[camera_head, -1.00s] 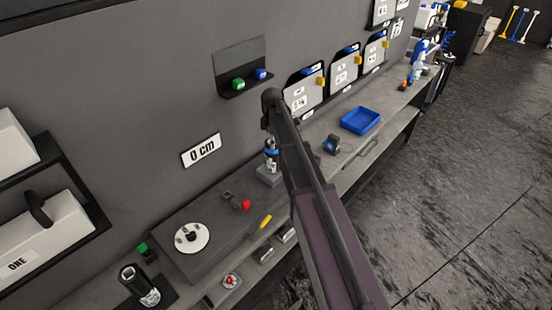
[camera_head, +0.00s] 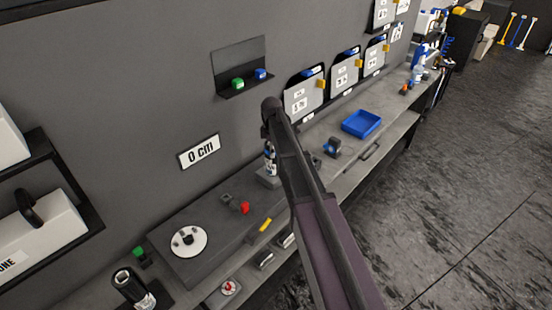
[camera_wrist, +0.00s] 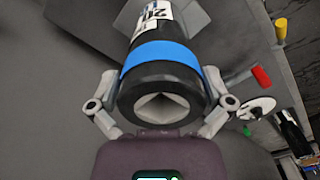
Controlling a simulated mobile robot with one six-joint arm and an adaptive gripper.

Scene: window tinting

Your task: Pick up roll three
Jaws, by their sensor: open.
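A black roll with a blue band and a white label starting "20" fills the middle of the wrist view (camera_wrist: 160,52). Its hollow end faces the wrist camera. My gripper (camera_wrist: 161,92) is open, with one finger on each side of this roll; I cannot tell whether they touch it.
Another black roll (camera_head: 131,284) stands at the near left. A white disc (camera_head: 189,242), red knob (camera_head: 244,207) and yellow tool (camera_head: 265,225) are on the bench. A blue tray (camera_head: 361,123) is farther along. A wall shelf (camera_head: 240,88) is above.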

